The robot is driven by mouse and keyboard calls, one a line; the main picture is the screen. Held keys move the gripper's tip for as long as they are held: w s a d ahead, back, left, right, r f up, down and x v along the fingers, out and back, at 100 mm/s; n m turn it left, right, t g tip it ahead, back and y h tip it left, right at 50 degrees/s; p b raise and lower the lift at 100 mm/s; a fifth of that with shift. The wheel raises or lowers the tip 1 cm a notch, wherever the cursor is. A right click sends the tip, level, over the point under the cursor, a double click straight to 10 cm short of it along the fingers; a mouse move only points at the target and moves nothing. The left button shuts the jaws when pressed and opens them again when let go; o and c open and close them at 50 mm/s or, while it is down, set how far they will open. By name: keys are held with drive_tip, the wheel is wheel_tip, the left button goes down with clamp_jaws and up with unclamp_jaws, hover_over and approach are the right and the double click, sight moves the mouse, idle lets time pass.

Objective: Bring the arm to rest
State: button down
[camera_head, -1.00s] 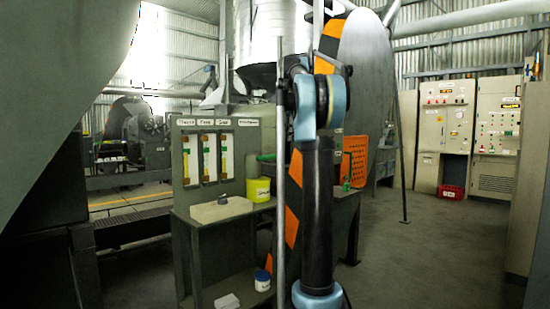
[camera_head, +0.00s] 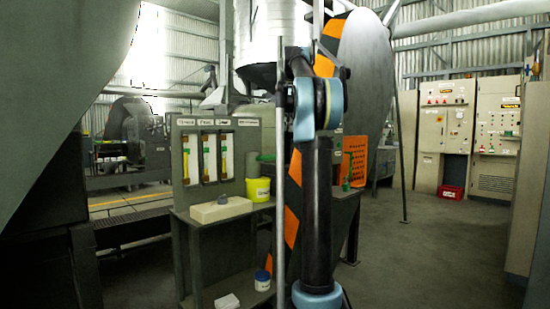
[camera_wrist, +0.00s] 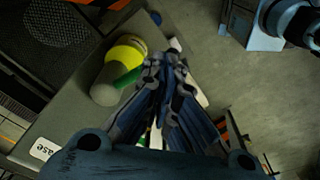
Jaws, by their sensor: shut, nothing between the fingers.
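My gripper (camera_wrist: 165,62) is shut and empty in the wrist view, its dark fingers meeting at the tips. A yellow and grey round container (camera_wrist: 118,68) shows just left of the fingertips, on or above a grey-green surface; I cannot tell the gap between them. In the head view my arm (camera_head: 318,205) stands upright in the middle, black with blue-grey joints. My gripper cannot be made out in the head view.
A workbench (camera_head: 232,230) with a yellow bucket (camera_head: 258,189) and a pale block (camera_head: 220,209) stands left of my arm. An orange board (camera_head: 355,160) is behind it. Control cabinets (camera_head: 445,130) stand at the right. The floor (camera_head: 420,255) between is clear.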

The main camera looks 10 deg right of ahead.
drive_tip(key=s+a+f+m, duration=0.2)
drive_tip(key=s+f+m, duration=0.3)
drive_tip(key=s+f, duration=0.8)
drive_tip(key=s+a+f+m+t, duration=0.1)
drive_tip(key=s+f+m, duration=0.4)
drive_tip(key=s+f, duration=0.8)
drive_tip(key=s+a+f+m+t+h, duration=0.1)
drive_tip(key=s+a+f+m, duration=0.2)
drive_tip(key=s+f, duration=1.1)
wheel_tip(320, 180, down, 10)
drive_tip(key=shift+f+m, duration=0.1)
drive_tip(key=shift+m, duration=0.8)
drive_tip(key=shift+w, duration=0.15)
